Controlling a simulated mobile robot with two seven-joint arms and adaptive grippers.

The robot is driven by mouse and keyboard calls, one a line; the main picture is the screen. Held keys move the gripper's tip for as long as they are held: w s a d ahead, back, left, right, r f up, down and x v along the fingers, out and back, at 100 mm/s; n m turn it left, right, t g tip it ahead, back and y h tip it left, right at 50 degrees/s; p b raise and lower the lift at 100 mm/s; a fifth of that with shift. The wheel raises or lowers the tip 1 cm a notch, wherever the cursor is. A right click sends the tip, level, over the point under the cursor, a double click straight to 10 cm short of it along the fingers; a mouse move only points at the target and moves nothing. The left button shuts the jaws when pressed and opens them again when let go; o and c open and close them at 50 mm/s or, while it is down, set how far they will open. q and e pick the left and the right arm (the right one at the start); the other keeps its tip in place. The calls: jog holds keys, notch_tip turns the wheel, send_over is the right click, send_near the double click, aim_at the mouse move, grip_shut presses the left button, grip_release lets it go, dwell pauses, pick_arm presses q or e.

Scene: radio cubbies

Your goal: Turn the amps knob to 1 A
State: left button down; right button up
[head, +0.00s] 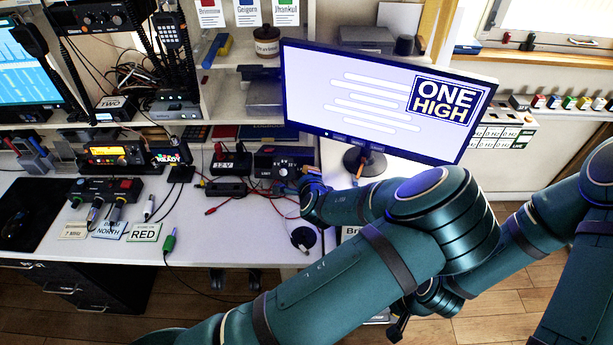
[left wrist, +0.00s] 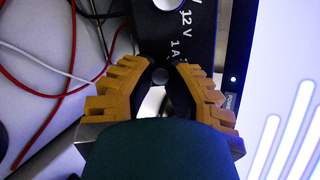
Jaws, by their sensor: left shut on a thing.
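The black power supply box (head: 284,158) stands at the back of the white desk, left of the monitor. In the left wrist view its face (left wrist: 195,50) carries the white labels "12 V" and "1 A". The small dark round amps knob (left wrist: 160,75) is just below the "1 A" label. My left gripper (left wrist: 161,68), with orange fingers, is shut on this knob, one finger on each side. The knob's pointer cannot be made out. In the head view my left gripper (head: 292,183) is at the box front, partly hidden by its wrist. My right gripper (head: 398,326) is low, partly hidden behind the left arm.
The monitor (head: 385,98), showing "ONE HIGH", stands close to the right of my left wrist. Red and white cables (left wrist: 50,75) run beside the left gripper. A "12 V" box (head: 231,163) and a radio (head: 112,154) stand further left. The desk's front middle has free room.

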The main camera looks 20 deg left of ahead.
pick_arm(q)
jog(key=n, duration=0.2)
jog(key=n+g+p, duration=0.1)
jog(key=n, duration=0.2)
jog(key=shift+w+r+n, duration=0.15)
jog(key=shift+r+n, duration=0.05)
jog(key=shift+n, duration=0.1)
jog(key=n+h, duration=0.1)
jog(key=n, duration=0.3)
jog(key=shift+a+n+g, duration=0.1)
jog(key=shift+n+g, duration=0.2)
jog(key=c, duration=0.9)
grip_release()
jog(key=v, duration=1.2)
jog(key=shift+a+r, duration=0.1)
jog(key=shift+a, duration=0.05)
